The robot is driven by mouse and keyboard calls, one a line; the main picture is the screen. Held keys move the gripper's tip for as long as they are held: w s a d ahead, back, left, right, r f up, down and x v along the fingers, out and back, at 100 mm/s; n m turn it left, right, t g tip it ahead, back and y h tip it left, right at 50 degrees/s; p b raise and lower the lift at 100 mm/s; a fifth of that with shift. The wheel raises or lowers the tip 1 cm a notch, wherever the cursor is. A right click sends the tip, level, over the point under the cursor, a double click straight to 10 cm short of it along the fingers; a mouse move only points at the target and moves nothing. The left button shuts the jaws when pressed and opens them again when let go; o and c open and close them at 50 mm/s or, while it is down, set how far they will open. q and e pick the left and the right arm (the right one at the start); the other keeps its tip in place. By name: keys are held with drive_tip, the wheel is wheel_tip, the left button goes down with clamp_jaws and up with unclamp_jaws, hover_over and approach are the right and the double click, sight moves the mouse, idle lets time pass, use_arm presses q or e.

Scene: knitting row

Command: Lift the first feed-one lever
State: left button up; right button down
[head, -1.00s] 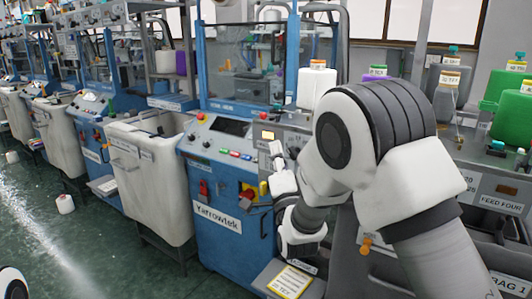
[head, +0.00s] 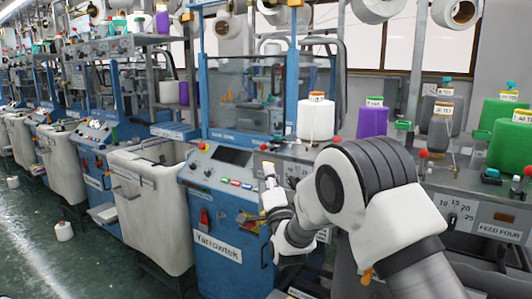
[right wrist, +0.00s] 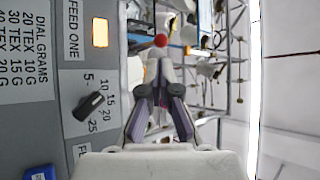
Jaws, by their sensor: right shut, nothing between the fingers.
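The feed-one panel fills the left of the right wrist view, with the label FEED ONE (right wrist: 73,28) sideways. A red ball knob (right wrist: 160,40) shows just beyond my right fingertips, apparently that of a feed lever. Whether the fingers touch it I cannot tell. My right gripper (right wrist: 160,82) is shut and empty, beside the panel face. In the head view my right gripper (head: 271,187) is in front of the blue machine, just below the small lit display (head: 267,165). My arm hides much of the panel there. My left gripper is not in view.
A black dial (right wrist: 95,104) is on the panel beside my right fingers. A white yarn cone (head: 316,120) and a purple one (head: 372,122) stand above the panel. Red knobs (head: 423,153) stick up farther right. A pale bin (head: 150,205) stands left of the blue machine (head: 225,230).

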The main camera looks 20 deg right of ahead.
sight(264, 148)
drive_tip(key=p+x, duration=0.1)
drive_tip(key=x, duration=0.4)
drive_tip(key=shift+s+r, duration=0.1)
drive_tip(key=shift+w+r, duration=0.1)
drive_tip(key=shift+w, duration=0.35)
drive_tip(key=shift+r+m+g+p, duration=0.3)
drive_tip(key=shift+m+p, duration=0.1)
drive_tip(key=shift+p, duration=0.1)
